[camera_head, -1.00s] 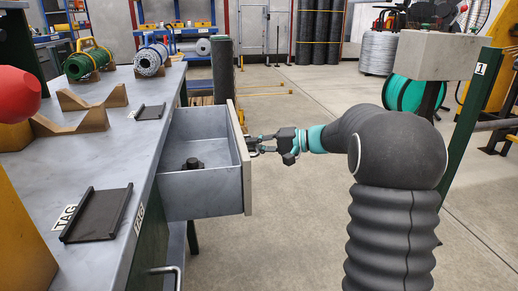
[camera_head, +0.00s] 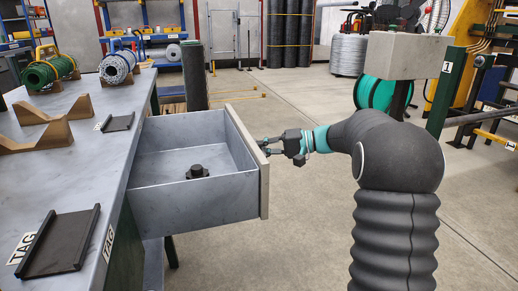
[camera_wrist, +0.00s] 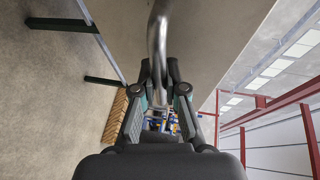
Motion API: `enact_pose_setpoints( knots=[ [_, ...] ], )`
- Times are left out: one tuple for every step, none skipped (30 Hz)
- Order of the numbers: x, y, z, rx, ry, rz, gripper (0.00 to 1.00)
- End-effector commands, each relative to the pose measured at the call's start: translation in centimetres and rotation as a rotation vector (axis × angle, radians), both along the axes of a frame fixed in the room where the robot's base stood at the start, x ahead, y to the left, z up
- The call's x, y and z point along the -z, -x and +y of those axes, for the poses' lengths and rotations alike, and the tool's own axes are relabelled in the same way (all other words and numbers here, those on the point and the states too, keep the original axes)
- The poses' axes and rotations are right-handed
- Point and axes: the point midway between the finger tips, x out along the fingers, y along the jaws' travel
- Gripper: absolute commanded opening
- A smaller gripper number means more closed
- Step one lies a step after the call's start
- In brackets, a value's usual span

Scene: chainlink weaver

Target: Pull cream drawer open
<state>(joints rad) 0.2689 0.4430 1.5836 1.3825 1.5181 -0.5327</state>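The cream drawer front (camera_head: 248,160) is on the right end of a grey open drawer (camera_head: 195,205), pulled well out from the bench. My gripper (camera_head: 268,147) is at the outer face of this front, where the handle is mostly hidden in the head view. In the wrist view the metal handle (camera_wrist: 158,45) runs down between the two fingers of my gripper (camera_wrist: 159,75). The fingers lie close along both sides of the bar and look shut on it. A small dark object (camera_head: 197,172) lies inside the drawer.
The grey bench (camera_head: 95,165) stands at the left, with black trays (camera_head: 62,242), wooden cradles (camera_head: 40,138) and cable reels. A green post with a grey block (camera_head: 405,60) stands behind my arm.

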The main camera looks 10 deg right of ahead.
Motion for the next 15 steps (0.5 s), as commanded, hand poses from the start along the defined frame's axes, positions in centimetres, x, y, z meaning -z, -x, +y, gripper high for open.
enact_pose_setpoints(
  knots=[
    [0.05,0.02,-0.07,0.0,0.001,0.001,0.18],
    [0.05,0.02,-0.08,0.001,0.001,0.001,0.26],
    [0.04,0.03,-0.09,0.001,0.001,0.001,0.36],
    [0.04,0.03,-0.09,0.001,0.001,0.001,0.37],
    [0.04,0.03,-0.09,0.001,0.001,0.001,0.37],
    [0.03,0.03,-0.08,0.001,0.0,0.001,0.37],
    [0.03,0.03,-0.08,0.001,0.0,0.001,0.37],
    [0.03,0.03,-0.08,0.001,0.0,0.001,0.37],
    [0.03,0.02,-0.07,0.001,0.0,0.001,0.37],
    [0.03,0.02,-0.06,0.001,0.0,0.001,0.37],
    [0.03,0.02,-0.07,0.001,0.0,0.001,0.37],
    [0.02,0.03,-0.1,0.001,0.0,0.0,0.37],
    [0.0,0.04,-0.18,0.001,0.0,0.0,0.37],
    [-0.03,0.06,-0.29,0.002,0.0,0.0,0.37],
    [-0.07,0.1,-0.56,0.002,0.0,0.0,0.37]
  ],
)
